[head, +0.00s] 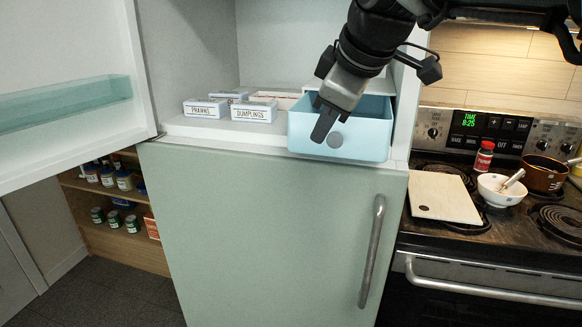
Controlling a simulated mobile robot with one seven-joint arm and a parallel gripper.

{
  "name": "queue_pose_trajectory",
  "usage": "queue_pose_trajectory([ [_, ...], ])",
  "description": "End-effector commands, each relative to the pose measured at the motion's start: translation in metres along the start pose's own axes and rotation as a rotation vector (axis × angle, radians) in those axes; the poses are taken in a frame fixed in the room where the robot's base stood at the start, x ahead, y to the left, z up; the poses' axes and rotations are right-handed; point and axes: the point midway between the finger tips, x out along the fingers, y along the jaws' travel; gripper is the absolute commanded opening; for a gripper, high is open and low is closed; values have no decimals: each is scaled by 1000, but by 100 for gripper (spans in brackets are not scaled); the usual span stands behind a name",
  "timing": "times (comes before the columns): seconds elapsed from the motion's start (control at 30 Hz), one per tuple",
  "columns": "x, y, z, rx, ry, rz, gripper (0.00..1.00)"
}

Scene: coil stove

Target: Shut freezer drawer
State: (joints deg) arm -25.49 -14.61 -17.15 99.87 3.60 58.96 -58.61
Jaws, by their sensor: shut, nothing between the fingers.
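The freezer drawer (365,134) is a light blue box with a round grey knob on its front. It sticks out past the front edge of the freezer compartment, at the right side of the opening. My gripper (322,128) is shut and empty. It points down in front of the drawer's front face, just left of the knob, and hides part of the drawer. I cannot tell whether the fingers touch the drawer.
The freezer door (70,90) stands open at the left. Boxes labelled PRAWNS (205,108) and DUMPLINGS (254,112) sit left of the drawer. The lower fridge door (260,235) is shut. The stove at right holds a cutting board (444,197), bowl (500,190) and pot (543,174).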

Motion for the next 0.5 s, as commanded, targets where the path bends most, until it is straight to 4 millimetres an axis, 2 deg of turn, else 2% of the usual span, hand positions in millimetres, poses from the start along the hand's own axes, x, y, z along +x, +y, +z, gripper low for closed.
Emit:
queue_pose_trajectory([
  [0.17, 6, -2, 0, -5, 18, 9, 0],
  [0.27, 18, -2, 0, -5, 16, 7, 0],
  [0.5, 68, -3, -1, -6, 14, 5, 0],
])
